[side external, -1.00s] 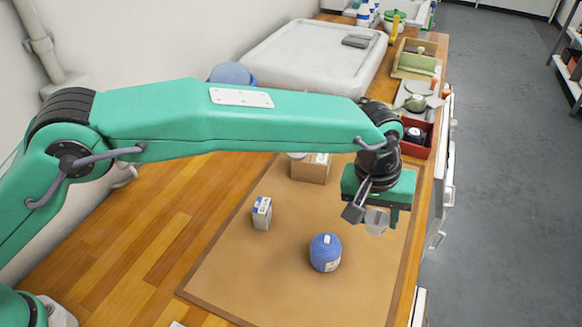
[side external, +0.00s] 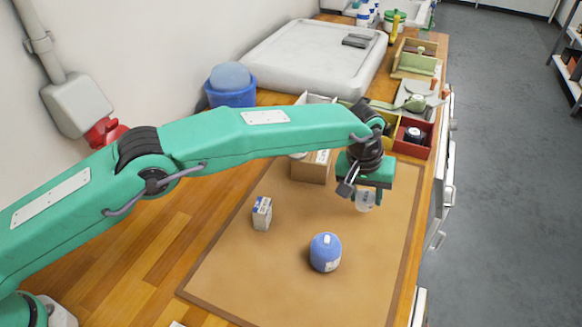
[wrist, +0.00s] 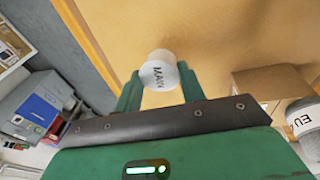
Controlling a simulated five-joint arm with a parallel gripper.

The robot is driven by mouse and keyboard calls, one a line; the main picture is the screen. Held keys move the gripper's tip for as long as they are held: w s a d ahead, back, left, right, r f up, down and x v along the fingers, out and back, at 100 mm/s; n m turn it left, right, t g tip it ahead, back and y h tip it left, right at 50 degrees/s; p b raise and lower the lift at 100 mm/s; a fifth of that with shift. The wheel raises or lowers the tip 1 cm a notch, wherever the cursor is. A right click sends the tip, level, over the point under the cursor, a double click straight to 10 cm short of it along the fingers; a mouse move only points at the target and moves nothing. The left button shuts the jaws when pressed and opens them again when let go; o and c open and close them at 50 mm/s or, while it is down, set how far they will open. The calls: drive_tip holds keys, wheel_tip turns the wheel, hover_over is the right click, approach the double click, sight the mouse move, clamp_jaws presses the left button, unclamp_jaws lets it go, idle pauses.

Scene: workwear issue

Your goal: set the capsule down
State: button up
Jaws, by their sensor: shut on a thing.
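The capsule (side external: 365,202) is a small pale, whitish piece. It hangs below my gripper (side external: 365,188), over the right part of the brown mat (side external: 290,285). In the wrist view the capsule (wrist: 160,68) is white with dark lettering and sits between the two green fingers of my gripper (wrist: 159,88), which is shut on it. The mat's tan surface lies behind it there. The capsule appears clear of the mat; the exact height cannot be told.
A blue round container (side external: 326,255) and a small carton (side external: 262,214) stand on the mat. A cardboard box (side external: 310,168) is left of my gripper. A red bin (side external: 413,148) is behind, at the right. The mat's front right is free.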

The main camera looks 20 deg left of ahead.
sight(363, 206)
drive_tip(key=shift+s+a+x, duration=0.15)
drive_tip(key=shift+x, duration=0.85)
drive_tip(key=shift+s+a+x, duration=0.1)
drive_tip(key=shift+s+x, duration=0.05)
drive_tip(key=shift+x, duration=0.8)
drive_tip(key=shift+f, duration=0.2)
drive_tip(key=o, duration=1)
drive_tip(key=shift+o, duration=0.2)
drive_tip(key=v, duration=1.2)
drive_tip(key=shift+r, duration=0.1)
drive_tip(key=shift+a+r, duration=0.1)
